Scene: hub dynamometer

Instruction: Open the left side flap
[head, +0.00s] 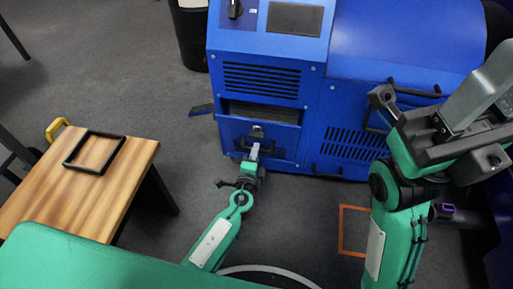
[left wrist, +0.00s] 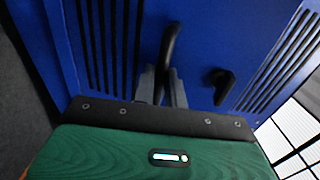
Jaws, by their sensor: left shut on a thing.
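The blue machine (head: 320,95) stands ahead. A black handle (left wrist: 170,45) stands out from its blue lower front panel (left wrist: 195,30), and a small black latch knob (left wrist: 221,84) sits to its right in the left wrist view. My left gripper (head: 254,152) is at this panel, below the dark slot in the machine's left part. Its grey fingers (left wrist: 163,85) are shut on the handle. The panel looks flush with the front; I see no clear gap at its edges. My right gripper (head: 482,90) is raised at the right, beside the machine; its finger gap is unclear.
A wooden table (head: 70,190) with a black frame (head: 95,152) stands at the left. A dark flat piece (head: 202,110) juts from the machine's left side. An orange outline (head: 342,232) marks the floor. A black bin (head: 190,40) stands behind. Grey floor before the machine is clear.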

